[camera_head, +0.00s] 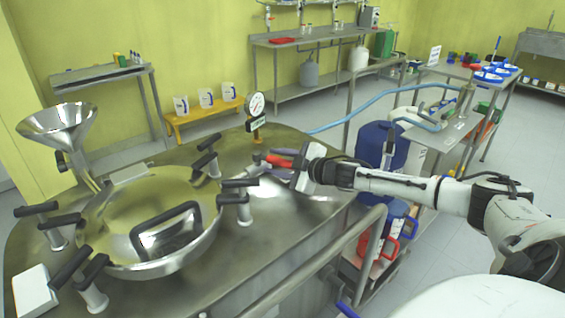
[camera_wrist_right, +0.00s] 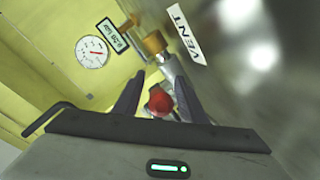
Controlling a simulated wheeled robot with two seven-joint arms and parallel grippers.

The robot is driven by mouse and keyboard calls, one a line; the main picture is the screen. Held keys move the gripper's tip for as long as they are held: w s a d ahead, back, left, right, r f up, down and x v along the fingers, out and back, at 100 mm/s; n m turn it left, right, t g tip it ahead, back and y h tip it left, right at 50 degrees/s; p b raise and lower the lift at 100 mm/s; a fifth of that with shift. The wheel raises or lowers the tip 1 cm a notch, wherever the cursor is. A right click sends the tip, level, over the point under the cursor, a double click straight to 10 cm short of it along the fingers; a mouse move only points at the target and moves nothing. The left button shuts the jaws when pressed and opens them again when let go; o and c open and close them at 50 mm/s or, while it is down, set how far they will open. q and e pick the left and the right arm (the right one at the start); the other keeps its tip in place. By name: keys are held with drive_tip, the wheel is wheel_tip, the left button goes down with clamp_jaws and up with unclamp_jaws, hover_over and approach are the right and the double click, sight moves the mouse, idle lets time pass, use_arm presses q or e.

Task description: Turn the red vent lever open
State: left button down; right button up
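The red vent lever (camera_head: 279,161) sticks out from a small valve on top of the steel reactor (camera_head: 235,290), below the pressure gauge (camera_head: 255,104). My right gripper (camera_head: 294,167) is at the lever's right end, its arm coming in from the right. In the right wrist view the red lever end (camera_wrist_right: 160,101) lies between the two fingers of the right gripper (camera_wrist_right: 156,82). The fingers stand apart, with small gaps beside the lever. Behind it are a brass fitting (camera_wrist_right: 154,43) and a VENT label (camera_wrist_right: 187,35). My left gripper is out of view.
The round hatch (camera_head: 150,215) with black-handled clamps fills the reactor top at left, with a steel funnel (camera_head: 58,125) behind it. A metal rail (camera_head: 330,250) runs along the reactor's right side. A blue drum (camera_head: 381,143) stands behind my right arm.

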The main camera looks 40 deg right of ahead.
sight(289, 165)
drive_tip(key=shift+v, duration=1.4)
drive_tip(key=shift+b+v, duration=0.35)
drive_tip(key=shift+v, duration=0.75)
drive_tip(key=shift+p+v, duration=1)
drive_tip(key=shift+v, duration=1.65)
